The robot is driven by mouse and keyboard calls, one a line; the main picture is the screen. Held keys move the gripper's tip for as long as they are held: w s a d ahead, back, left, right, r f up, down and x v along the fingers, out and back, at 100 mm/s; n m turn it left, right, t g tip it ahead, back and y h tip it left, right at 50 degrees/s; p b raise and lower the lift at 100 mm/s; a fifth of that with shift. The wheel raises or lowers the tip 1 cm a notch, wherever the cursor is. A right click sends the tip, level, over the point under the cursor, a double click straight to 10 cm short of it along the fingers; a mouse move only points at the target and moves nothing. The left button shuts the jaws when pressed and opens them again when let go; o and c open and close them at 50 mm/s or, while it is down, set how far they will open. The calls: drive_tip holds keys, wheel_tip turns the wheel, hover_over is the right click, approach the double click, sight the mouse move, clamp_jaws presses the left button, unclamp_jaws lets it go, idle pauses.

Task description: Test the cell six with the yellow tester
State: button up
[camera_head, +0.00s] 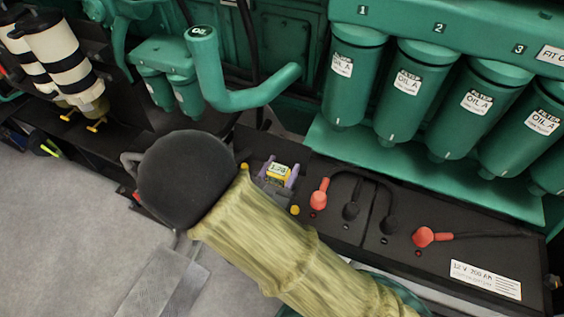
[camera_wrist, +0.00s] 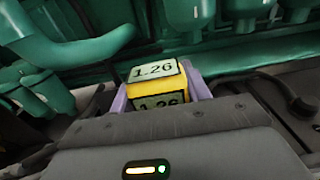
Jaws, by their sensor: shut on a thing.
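The yellow tester (camera_head: 279,171) has a pale display that reads 1.26. It stands over the left part of the black battery top, among the small fittings there. My gripper (camera_head: 279,175) is shut on it, with a purple finger on each side. In the wrist view the tester (camera_wrist: 152,85) sits between the purple fingers, with 1.26 on its top and near faces. The tester's lower end is hidden, so I cannot tell what it touches. The black battery (camera_head: 335,225) has small yellow caps (camera_head: 295,210) near the gripper. I cannot read any cell number.
Red terminal covers (camera_head: 319,194) (camera_head: 424,237) and dark cables rise from the battery top to the right. Green oil filters (camera_head: 355,85) hang behind it. A curved green pipe (camera_head: 245,98) stands close behind the gripper. Grey floor is open at lower left.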

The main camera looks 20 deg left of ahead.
drive_tip(key=shift+s+a, duration=0.2)
drive_tip(key=shift+s, duration=0.3)
drive_tip(key=shift+w+a, duration=0.1)
drive_tip(key=shift+w, duration=0.2)
drive_tip(key=w+d+f+b, duration=0.1)
drive_tip(key=w+f+b, duration=0.1)
drive_tip(key=w, duration=1)
drive_tip(key=shift+w+f+b, duration=0.25)
drive_tip(key=shift+f+b, duration=0.15)
drive_tip(key=shift+f, duration=0.25)
drive_tip(key=shift+d, duration=0.1)
drive_tip(key=shift+s+d+f, duration=0.1)
drive_tip(key=shift+f, duration=0.05)
idle(0.4)
drive_tip(key=shift+f+b, duration=0.4)
drive_tip(key=shift+f, duration=0.05)
idle(1.1)
drive_tip(key=shift+s, duration=0.1)
